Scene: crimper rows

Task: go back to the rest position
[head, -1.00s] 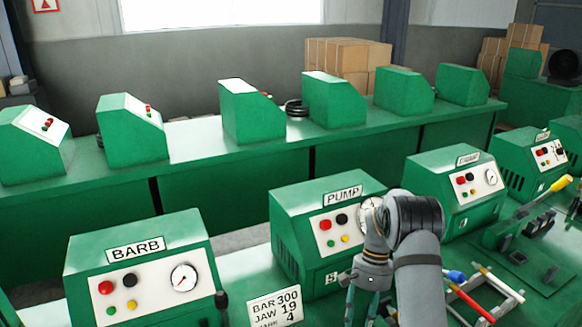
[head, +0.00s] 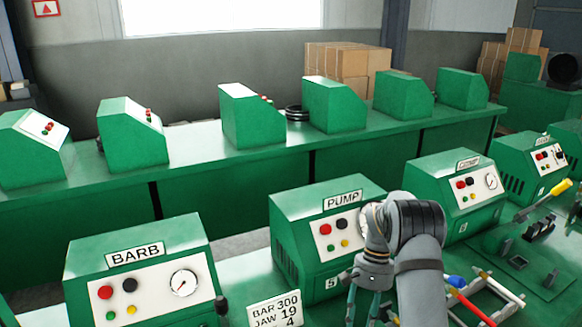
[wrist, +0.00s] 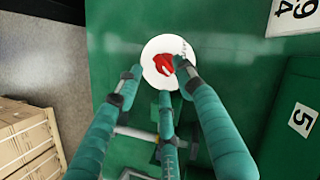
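My gripper (head: 364,303) hangs in front of the PUMP machine (head: 300,225), pointing down, with its teal fingers cut off by the bottom edge of the head view.
The BARB machine (head: 140,265) and a "BAR 300 JAW 19" sign (head: 275,311) stand left of my arm. A rack with blue and red handles (head: 480,297) lies to its right. A hand press with a yellow handle (head: 545,205) stands farther right.

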